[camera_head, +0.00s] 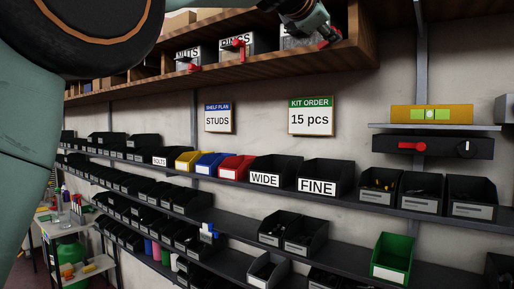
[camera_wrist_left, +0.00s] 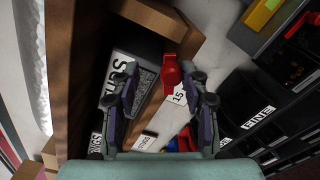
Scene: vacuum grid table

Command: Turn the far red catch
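Three red catches show along the upper wooden shelf in the head view: one by the NUTS bin (camera_head: 193,67), one on the RINGS bin (camera_head: 239,43), and the rightmost catch (camera_head: 331,36) at the shelf's right end. My left gripper (camera_head: 318,27) is at this rightmost catch and partly covers the bin behind it. In the left wrist view, my left gripper (camera_wrist_left: 168,82) is open, with its two fingers on either side of the red catch (camera_wrist_left: 171,70). Contact with it cannot be told. The bin label beside it (camera_wrist_left: 108,78) is partly hidden. My right gripper is not in view.
The wooden shelf (camera_head: 355,60) ends just right of my gripper. A KIT ORDER sign (camera_head: 311,116) hangs on the wall below it. A black box (camera_head: 440,147) with a red handle is mounted at right. Rows of bins fill lower shelves.

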